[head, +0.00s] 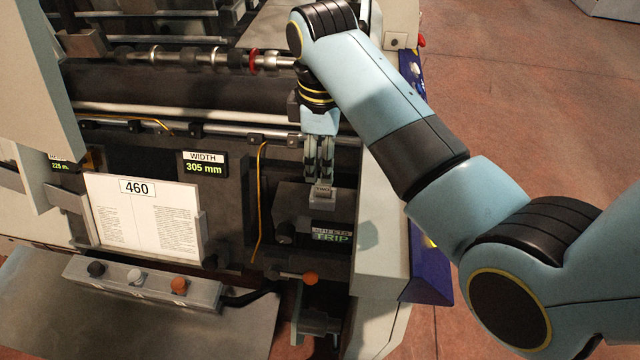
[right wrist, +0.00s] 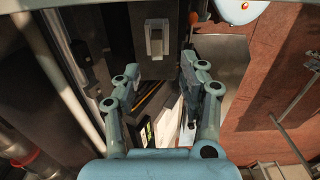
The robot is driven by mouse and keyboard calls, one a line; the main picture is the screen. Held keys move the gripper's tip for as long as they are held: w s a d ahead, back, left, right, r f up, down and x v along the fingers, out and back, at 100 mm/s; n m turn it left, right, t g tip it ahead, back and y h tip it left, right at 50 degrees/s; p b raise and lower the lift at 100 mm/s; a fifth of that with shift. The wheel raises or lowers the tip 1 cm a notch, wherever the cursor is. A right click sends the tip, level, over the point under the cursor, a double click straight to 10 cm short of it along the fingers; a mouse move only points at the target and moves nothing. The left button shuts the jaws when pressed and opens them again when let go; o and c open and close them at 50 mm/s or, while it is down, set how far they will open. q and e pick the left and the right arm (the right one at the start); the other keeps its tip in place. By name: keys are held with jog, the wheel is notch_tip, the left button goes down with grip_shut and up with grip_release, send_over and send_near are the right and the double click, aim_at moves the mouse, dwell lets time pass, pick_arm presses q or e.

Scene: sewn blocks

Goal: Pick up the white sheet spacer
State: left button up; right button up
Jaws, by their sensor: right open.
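A small white block, which looks like the sheet spacer (head: 322,193), sits on top of a grey box on the machine's front. It carries dark lettering too small to read for certain. The spacer also shows in the right wrist view (right wrist: 155,40), upper middle, on a dark face. My right gripper (head: 319,176) points down just above it in the head view. In the right wrist view my right gripper (right wrist: 162,76) is open, with nothing between its fingers and the spacer beyond the tips. My left gripper is not in view.
The grey box (head: 291,207) bears the spacer, above a TRIP display (head: 331,237). A white 460 sheet (head: 143,216) and a WIDTH display (head: 203,164) are at left. A metal bar (head: 220,129) runs behind the gripper. An orange knob (head: 310,279) is below.

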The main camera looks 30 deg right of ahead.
aim_at(323, 191)
jog(key=shift+f, duration=0.8)
jog(key=f, duration=0.1)
jog(key=f+p, duration=0.1)
jog(key=f, duration=0.3)
jog(key=shift+w+d, duration=0.1)
jog(key=shift+d, duration=0.2)
jog(key=shift+c, duration=0.6)
jog(key=c, duration=0.4)
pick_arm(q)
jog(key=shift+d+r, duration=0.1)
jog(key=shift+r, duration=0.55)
pick_arm(e)
grip_shut()
